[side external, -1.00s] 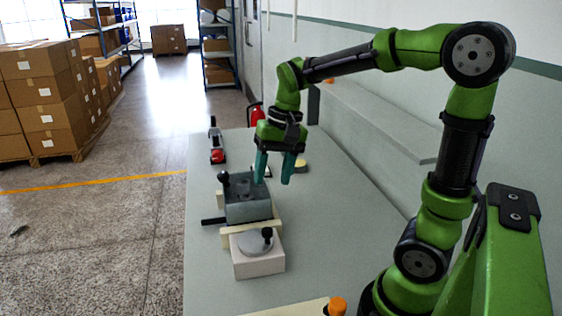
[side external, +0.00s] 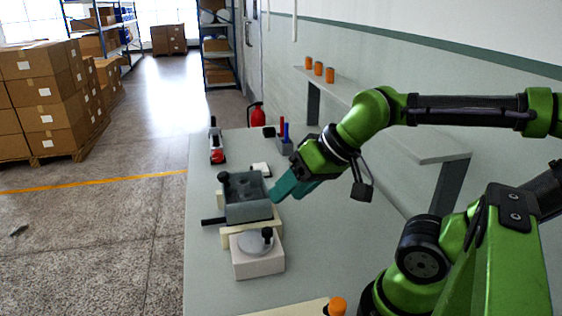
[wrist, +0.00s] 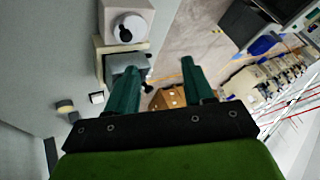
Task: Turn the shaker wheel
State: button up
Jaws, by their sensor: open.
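A flat grey wheel (side external: 252,244) with an upright black knob (side external: 267,235) near its rim sits on a white box (side external: 258,265) at the near end of the bench. In the wrist view the wheel (wrist: 133,27) and its knob (wrist: 123,34) show at the top, beyond the left finger. My gripper (side external: 277,192) has teal fingers, open and tilted, pointing left and down. It is beside the right edge of the grey box behind the wheel; I cannot tell whether they touch. In the wrist view nothing is between the fingers of my gripper (wrist: 160,77).
The grey box (side external: 247,210) has a black ball knob (side external: 223,177) and a black bar on its left. Red and blue upright pieces (side external: 286,132) and a red-ended device (side external: 217,156) stand farther back. Orange cylinders (side external: 319,68) are on the wall shelf. The bench right of the white box is clear.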

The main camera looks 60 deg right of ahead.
jog(key=n+g+h, duration=0.2)
jog(key=n+g, duration=0.5)
jog(key=n, duration=2.1)
send_over(267, 230)
notch_tip(267, 230, down, 17)
jog(key=shift+r, duration=0.1)
jog(key=shift+c, duration=0.4)
